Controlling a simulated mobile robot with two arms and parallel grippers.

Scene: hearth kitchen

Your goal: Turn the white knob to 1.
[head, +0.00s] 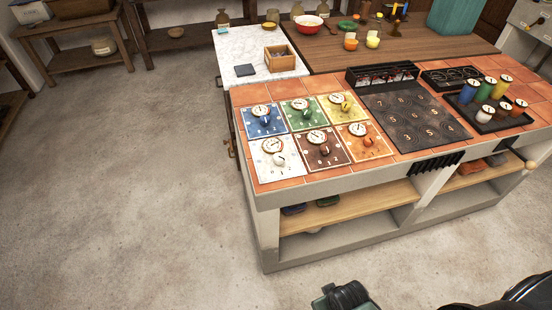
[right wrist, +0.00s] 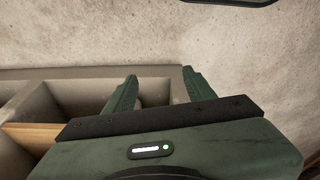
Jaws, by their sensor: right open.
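The white knob (head: 280,159) sits on a white square plate (head: 262,173) at the front left corner of the tiled counter, in the head view. A small round dial stands behind the knob on the same plate. The plate carries small marks around the knob, but which one the knob points to is too small to tell. My right gripper (right wrist: 158,74) shows in the right wrist view, open and empty, its two green fingers apart beside the counter's shelf unit. The knob is not in that view. My left gripper is not in view.
Blue, green, yellow, brown and orange plates with knobs (head: 322,145) crowd beside the white one. A dark numbered board (head: 410,116) and a tray of coloured cylinders (head: 480,120) lie to the right. Open shelves (head: 350,205) run below the counter. The floor (head: 130,200) at left is clear.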

